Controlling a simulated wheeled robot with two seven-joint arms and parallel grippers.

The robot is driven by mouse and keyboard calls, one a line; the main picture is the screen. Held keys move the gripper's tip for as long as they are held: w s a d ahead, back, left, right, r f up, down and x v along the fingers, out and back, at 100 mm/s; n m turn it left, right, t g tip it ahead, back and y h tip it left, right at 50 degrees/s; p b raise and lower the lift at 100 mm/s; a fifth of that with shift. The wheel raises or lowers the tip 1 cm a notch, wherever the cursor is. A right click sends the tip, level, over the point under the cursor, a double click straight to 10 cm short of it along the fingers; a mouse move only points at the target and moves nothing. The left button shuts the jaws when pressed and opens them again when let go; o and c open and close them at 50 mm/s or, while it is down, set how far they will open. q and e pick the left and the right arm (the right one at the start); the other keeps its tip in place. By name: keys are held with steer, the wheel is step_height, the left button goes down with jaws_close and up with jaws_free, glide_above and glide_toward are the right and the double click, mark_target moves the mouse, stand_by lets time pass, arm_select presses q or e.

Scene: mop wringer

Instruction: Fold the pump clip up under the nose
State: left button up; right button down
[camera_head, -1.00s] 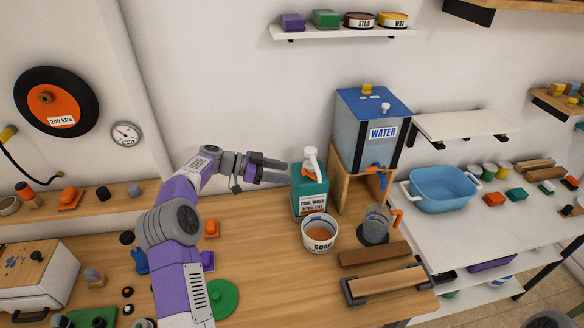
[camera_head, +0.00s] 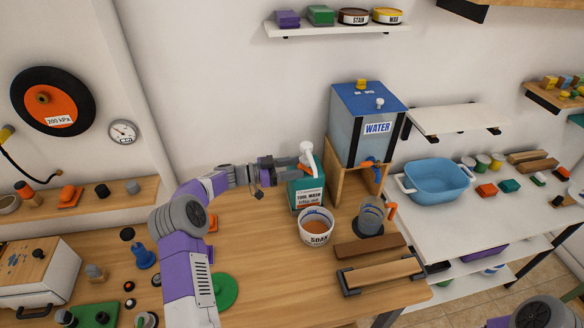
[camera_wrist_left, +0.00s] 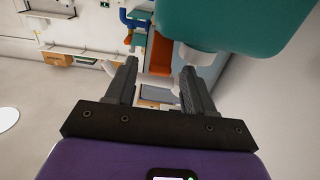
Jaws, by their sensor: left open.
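The teal pump bottle (camera_head: 306,196), labelled TOOL WASH, stands upright at the back of the wooden bench. Its white pump head (camera_head: 307,152) is on top, with the orange clip (camera_head: 304,166) just below it. My left gripper (camera_head: 286,168) reaches in from the left at pump height, partly covering the clip's near side. In the left wrist view my left gripper (camera_wrist_left: 158,86) is open. An orange piece (camera_wrist_left: 160,54), likely the clip, shows beyond the gap between its fingers. The teal bottle (camera_wrist_left: 235,22) fills the top right there. I cannot tell whether a finger touches the clip.
A white SOAK tub (camera_head: 316,232) stands in front of the bottle. A clear jug (camera_head: 371,217) and the WATER tank (camera_head: 364,125) on its wooden stand are to the right. Wooden bars (camera_head: 370,247) lie in front. The bench left of the tub is mostly clear.

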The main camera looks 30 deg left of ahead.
arm_select(q)
jaws_close()
steer(key=shift+w+d+r+g+y+b, duration=0.2)
steer(key=shift+r+g+y+b, duration=0.3)
steer(key=shift+b, duration=0.65)
steer(key=shift+d+r+y, duration=0.1)
steer(key=shift+d+y, duration=0.05)
steer(key=shift+y, duration=0.35)
steer(key=shift+w+d+r+g+y, duration=0.25)
steer(key=shift+r+g+y, duration=0.2)
steer(key=shift+g+y, duration=0.35)
jaws_free()
steer(key=shift+s+a+f, duration=0.1)
